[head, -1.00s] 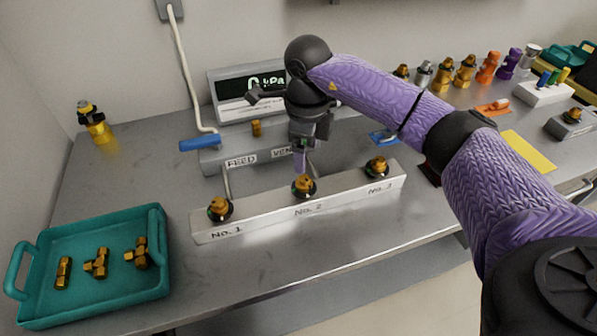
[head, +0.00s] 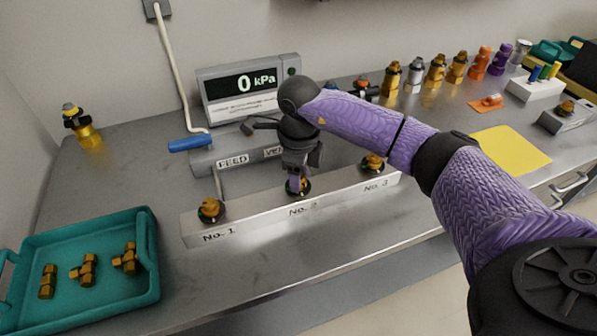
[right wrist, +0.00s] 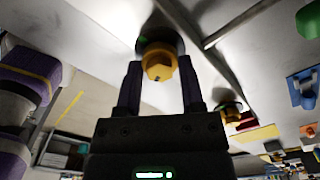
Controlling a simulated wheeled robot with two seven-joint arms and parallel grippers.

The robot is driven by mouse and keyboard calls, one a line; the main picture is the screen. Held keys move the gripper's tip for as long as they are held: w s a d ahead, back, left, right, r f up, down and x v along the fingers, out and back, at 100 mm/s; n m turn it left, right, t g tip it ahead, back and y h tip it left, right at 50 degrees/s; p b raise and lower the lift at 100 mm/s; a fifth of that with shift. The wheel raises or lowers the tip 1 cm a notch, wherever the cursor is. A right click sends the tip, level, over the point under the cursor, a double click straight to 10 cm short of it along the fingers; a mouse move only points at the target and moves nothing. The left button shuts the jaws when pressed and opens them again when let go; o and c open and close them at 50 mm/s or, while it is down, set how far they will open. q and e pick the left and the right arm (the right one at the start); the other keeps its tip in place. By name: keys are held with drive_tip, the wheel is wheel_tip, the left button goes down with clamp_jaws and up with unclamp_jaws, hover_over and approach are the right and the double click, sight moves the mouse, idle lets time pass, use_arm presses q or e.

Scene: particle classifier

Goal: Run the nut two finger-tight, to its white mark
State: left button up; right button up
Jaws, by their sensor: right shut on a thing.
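The long metal block (head: 250,217) carries three brass fittings over the labels No. 1, No. 2 and No. 3. Nut two (right wrist: 160,64) is the brass one in the middle; it shows between my fingers in the right wrist view. My right gripper (head: 297,184) points down onto it from above and is shut on it, a purple finger (right wrist: 190,86) on each side. In the head view the gripper mostly hides this nut. I cannot make out its white mark. My left gripper is not in view.
Nut one (head: 210,210) and nut three (head: 372,162) stand on either side along the block. The gauge (head: 250,85) behind reads 0 kPa. A teal tray (head: 150,262) with brass fittings lies front left.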

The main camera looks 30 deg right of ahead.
clamp_jaws()
drive_tip(key=shift+r, duration=0.1)
drive_tip(key=m+p, duration=0.2)
drive_tip(key=m, duration=0.1)
drive_tip(key=shift+r+p, duration=0.2)
drive_tip(key=shift+p, duration=0.1)
drive_tip(key=shift+f+m, duration=0.1)
drive_tip(key=shift+m, duration=0.5)
drive_tip(key=shift+f, duration=0.15)
drive_tip(key=o, duration=0.7)
unclamp_jaws()
drive_tip(key=o, duration=0.4)
wheel_tip(320, 180, up, 6)
drive_tip(key=shift+f+p, duration=0.1)
drive_tip(key=shift+p, duration=0.95)
wheel_tip(320, 180, up, 3)
drive_tip(key=shift+r+p, duration=0.15)
drive_tip(key=shift+p, duration=0.2)
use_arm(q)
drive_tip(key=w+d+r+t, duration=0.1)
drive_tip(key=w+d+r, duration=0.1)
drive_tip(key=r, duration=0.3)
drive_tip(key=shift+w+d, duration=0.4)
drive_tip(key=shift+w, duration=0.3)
use_arm(e)
drive_tip(key=shift+r, duration=0.4)
